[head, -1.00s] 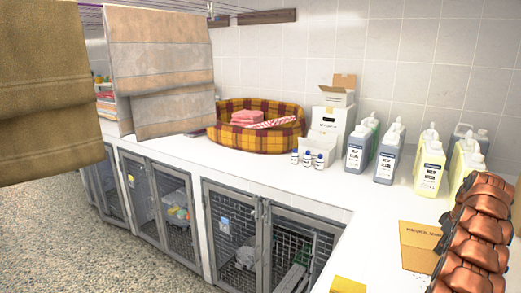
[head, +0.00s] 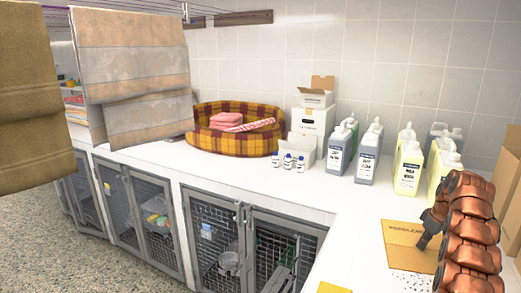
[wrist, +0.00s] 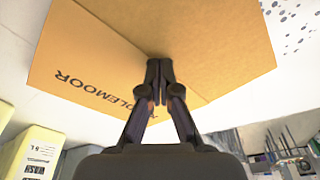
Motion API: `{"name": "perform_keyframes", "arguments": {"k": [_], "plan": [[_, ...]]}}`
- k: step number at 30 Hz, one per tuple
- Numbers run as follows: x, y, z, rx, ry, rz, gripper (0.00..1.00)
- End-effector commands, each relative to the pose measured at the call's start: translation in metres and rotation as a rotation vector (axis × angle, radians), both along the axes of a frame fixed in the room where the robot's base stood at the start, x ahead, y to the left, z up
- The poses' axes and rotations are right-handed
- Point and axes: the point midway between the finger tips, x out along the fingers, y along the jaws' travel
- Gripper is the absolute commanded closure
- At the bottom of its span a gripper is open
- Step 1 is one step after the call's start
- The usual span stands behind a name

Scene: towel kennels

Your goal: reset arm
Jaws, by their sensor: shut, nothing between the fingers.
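My gripper (wrist: 159,72) is shut and empty in the wrist view, with its two dark fingers together. Its tips overlap a flat orange-brown card or envelope with dark lettering (wrist: 95,75) in that view; I cannot tell whether they touch it. In the head view my copper-coloured arm stands at the right, and the dark gripper (head: 424,241) points down and left over the same card (head: 400,235) on the white counter.
Yellow bottles (head: 408,167) and grey bottles (head: 340,148) stand behind the card. A cardboard box (head: 507,190) is at the far right. A plaid pet bed (head: 240,142) lies further left. Towels (head: 135,60) hang at left. Wire kennel doors (head: 213,235) line the counter front.

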Motion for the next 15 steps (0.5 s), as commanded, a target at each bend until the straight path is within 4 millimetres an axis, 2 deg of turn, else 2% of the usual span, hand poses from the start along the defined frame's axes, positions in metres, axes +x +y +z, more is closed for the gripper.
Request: {"name": "perform_keyframes", "arguments": {"k": [5, 8, 15], "plan": [[0.0, 0.008, 0.005, 0.004, 0.007, -0.007, 1.0], [0.001, 0.02, 0.016, 0.007, 0.011, -0.018, 1.0], [-0.007, 0.07, 0.047, 0.024, 0.05, -0.068, 1.0]]}}
